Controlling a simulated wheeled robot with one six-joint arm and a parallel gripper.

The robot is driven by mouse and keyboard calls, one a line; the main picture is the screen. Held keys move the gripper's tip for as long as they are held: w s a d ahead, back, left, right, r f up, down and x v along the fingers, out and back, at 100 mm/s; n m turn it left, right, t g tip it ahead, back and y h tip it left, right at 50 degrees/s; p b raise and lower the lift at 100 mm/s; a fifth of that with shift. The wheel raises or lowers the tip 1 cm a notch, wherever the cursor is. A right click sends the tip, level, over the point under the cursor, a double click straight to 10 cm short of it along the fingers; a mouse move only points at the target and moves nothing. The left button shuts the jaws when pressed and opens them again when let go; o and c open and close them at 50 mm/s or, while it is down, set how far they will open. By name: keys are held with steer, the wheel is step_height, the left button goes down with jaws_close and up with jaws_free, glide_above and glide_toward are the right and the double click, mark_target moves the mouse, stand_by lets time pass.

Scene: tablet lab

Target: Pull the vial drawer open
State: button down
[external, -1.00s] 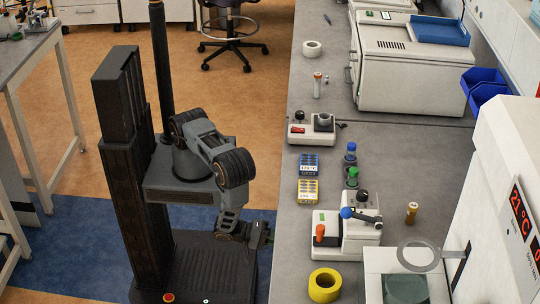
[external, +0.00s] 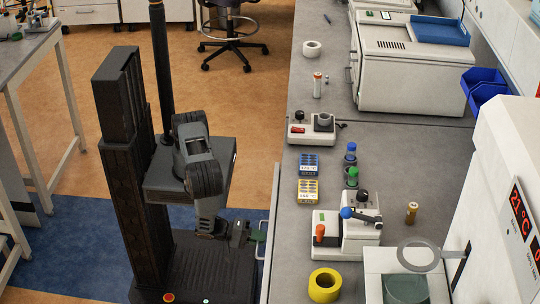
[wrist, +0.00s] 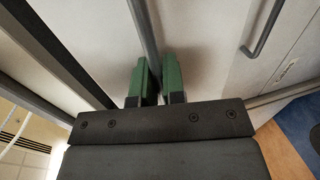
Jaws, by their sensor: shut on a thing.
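The vial drawer's front is a pale panel (wrist: 100,50) in the wrist view, with a grey bar handle (wrist: 146,30) running between my fingertips. My gripper (wrist: 157,80) has green fingertips closed on this bar, one on each side. In the external view my gripper (external: 257,240) is low beside the left side of the bench. A thin pale edge (external: 274,195) stands out from the bench side there, apparently the top of the drawer front. The drawer's inside and any vials in it are hidden.
A second bar handle (wrist: 264,30) is on a neighbouring panel beside a small label (wrist: 287,70). Open floor lies left of the bench, behind my base.

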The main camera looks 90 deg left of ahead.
steer(key=f+v, duration=0.2)
steer(key=v, duration=0.9)
steer(key=shift+s, duration=0.55)
steer(key=shift+f, duration=0.15)
steer(key=c, duration=1.2)
jaws_free()
steer(key=shift+b+v, duration=0.3)
steer(key=shift+v, duration=3.45)
